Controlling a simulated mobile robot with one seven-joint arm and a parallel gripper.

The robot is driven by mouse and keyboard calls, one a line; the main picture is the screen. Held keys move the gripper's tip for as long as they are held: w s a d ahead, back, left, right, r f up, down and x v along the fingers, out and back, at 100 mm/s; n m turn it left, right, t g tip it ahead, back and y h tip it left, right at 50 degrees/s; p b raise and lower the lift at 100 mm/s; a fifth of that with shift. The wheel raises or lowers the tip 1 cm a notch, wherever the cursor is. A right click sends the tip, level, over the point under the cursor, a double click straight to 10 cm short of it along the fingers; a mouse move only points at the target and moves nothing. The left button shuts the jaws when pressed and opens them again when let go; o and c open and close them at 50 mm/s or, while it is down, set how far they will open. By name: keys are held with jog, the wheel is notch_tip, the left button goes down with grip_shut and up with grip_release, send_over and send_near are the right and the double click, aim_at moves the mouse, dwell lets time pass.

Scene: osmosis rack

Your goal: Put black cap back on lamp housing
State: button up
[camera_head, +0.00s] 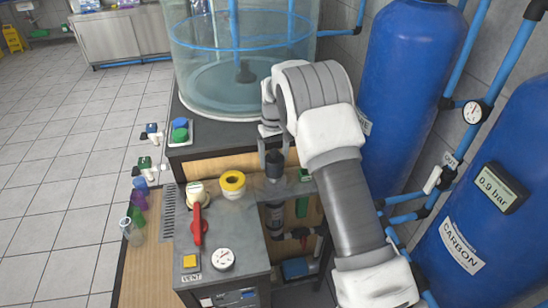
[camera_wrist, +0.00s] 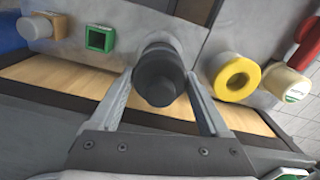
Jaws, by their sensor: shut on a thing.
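The black cap (camera_wrist: 160,80) is a dark round piece between the two fingers of my gripper (camera_wrist: 162,92) in the wrist view. The gripper is shut on its sides. In the head view my gripper (camera_head: 271,138) points down, with the black cap (camera_head: 275,163) just below it. A dark upright cylinder (camera_head: 273,215), which looks like the lamp housing, stands below the cap beside the grey cabinet. The cap appears in line above it. I cannot tell whether the cap touches it, as their meeting place is dark and partly hidden.
A yellow ring-topped jar (camera_head: 233,184), a cream-capped container (camera_head: 197,192) and a red handle (camera_head: 199,230) are on the cabinet left of my gripper. A clear tank (camera_head: 240,60) stands behind. Blue cylinders (camera_head: 410,80) and pipes crowd the right. The floor at left is open.

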jog(key=shift+f, duration=0.15)
jog(key=shift+f+b, duration=0.65)
jog(key=shift+f, duration=0.15)
jog(key=shift+f, duration=0.35)
jog(key=o, duration=1.2)
jog(key=shift+r, duration=0.1)
